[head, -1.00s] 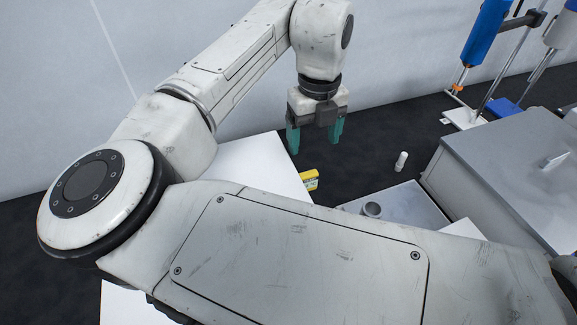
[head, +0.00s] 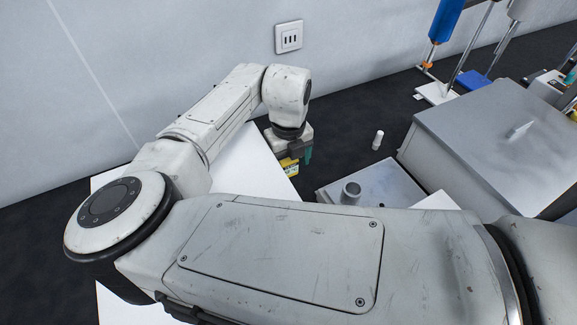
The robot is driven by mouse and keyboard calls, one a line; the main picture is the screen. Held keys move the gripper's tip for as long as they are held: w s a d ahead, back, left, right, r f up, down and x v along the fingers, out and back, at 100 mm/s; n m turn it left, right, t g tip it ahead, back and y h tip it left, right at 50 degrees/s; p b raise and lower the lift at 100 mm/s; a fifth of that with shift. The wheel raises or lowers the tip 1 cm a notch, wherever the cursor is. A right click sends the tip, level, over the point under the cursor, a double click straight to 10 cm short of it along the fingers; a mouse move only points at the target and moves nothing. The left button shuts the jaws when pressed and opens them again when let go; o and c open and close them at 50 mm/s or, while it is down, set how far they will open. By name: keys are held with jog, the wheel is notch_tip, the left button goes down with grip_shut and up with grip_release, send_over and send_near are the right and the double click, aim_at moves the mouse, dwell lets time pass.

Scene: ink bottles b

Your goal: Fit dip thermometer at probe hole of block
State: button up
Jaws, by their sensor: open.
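My gripper (head: 298,157) is open, with teal fingers pointing down at the edge of the white sheet or board. A small yellow object (head: 289,168) with a dark marking is right at the fingers and partly covered by them. I cannot tell whether it lies between the fingers or behind them, or whether it is the dip thermometer. No probe hole can be made out. A large grey box-like block (head: 490,130) with a small pale piece on top stands at the right; I cannot tell whether it is the task's block.
Stands with blue parts (head: 445,20) are at the back right. The white board (head: 232,165) lies under my arm.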

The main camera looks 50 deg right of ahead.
aim_at(289, 176)
jog(key=shift+f, duration=1.45)
jog(key=c, duration=1.1)
